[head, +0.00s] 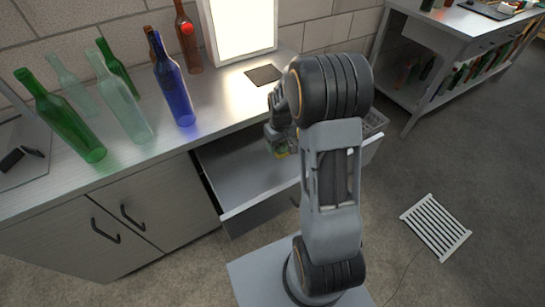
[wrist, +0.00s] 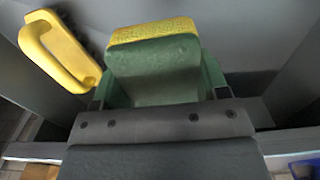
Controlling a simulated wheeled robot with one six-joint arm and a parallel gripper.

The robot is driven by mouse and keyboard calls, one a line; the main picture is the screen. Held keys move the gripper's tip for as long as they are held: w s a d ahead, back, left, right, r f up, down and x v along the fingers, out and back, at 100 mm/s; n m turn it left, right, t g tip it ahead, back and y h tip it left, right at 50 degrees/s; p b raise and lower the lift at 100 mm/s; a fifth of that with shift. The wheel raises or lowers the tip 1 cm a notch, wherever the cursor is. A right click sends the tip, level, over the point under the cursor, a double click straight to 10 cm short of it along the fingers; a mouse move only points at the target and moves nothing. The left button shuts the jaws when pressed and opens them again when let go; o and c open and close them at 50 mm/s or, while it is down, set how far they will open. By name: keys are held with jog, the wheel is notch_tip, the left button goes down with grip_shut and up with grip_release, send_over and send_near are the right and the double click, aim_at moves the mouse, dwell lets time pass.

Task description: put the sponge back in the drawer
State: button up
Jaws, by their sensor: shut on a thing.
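The sponge (wrist: 153,52), yellow with a green face, is held in my gripper (wrist: 158,82), with a finger on each side of it in the wrist view. In the head view only a small yellow-green bit of the sponge (head: 281,154) shows below my gripper (head: 277,138); my arm hides much of that area. The drawer (head: 237,172) is pulled open under the counter, and my gripper is over its inside. The wrist view shows the grey drawer floor (wrist: 240,35) beyond the sponge. I cannot tell whether the sponge touches the floor.
A yellow handle-shaped object (wrist: 58,48) lies left of the sponge in the wrist view. Several glass bottles, one of them blue (head: 174,88), stand on the counter (head: 150,160), near a lit panel (head: 240,28) and a dark square (head: 263,75). A white slatted grate (head: 435,226) lies on the floor.

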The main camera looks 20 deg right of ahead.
jog(key=b, duration=0.1)
send_over(279, 165)
notch_tip(279, 165, down, 7)
jog(key=shift+w+r, duration=0.15)
jog(key=shift+r, duration=0.05)
jog(key=shift+f+b, duration=0.3)
jog(key=shift+f, duration=1.65)
jog(key=shift+f, duration=0.2)
jog(key=o, duration=1)
jog(key=shift+c, duration=0.2)
